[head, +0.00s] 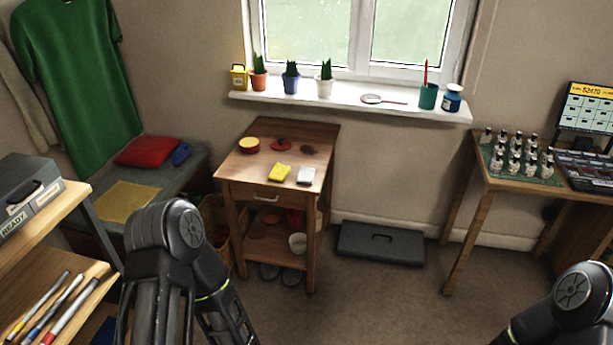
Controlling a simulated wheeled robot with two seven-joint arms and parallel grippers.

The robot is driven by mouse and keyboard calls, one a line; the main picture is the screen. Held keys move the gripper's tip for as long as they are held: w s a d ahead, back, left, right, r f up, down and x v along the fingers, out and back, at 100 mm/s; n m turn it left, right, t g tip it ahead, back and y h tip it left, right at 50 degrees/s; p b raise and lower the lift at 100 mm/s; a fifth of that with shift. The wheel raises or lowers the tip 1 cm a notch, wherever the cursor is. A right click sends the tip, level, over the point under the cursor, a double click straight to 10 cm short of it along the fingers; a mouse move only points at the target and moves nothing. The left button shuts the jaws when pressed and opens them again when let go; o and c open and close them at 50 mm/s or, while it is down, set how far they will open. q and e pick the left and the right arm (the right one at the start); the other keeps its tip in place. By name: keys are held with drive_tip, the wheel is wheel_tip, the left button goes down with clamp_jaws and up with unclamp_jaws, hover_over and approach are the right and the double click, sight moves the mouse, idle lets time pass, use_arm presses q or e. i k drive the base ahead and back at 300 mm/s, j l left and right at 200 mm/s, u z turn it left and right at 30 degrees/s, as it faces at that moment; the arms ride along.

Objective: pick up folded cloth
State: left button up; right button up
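A small yellow folded cloth (279,172) lies on top of the wooden side table (320,140), near its front edge. A small pale grey and white block-like item (306,175) lies just to its right. A flat yellow cloth-like square (125,201) is spread on the bench at the left. Black links of my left arm rise at the bottom left, and part of my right arm shows at the bottom right. Neither gripper's fingers are in view.
The table top also holds a red-and-yellow round tin (249,145), a red lid-like item (281,144) and a dark oval object (311,153). A grey case (380,243) lies on the floor to the right. Open carpet (370,300) is in front.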

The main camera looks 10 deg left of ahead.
sight(305, 175)
drive_tip(key=i+l, duration=0.1)
drive_tip(key=i, duration=0.75)
drive_tip(key=i+l, duration=0.1)
drive_tip(key=i, duration=0.7)
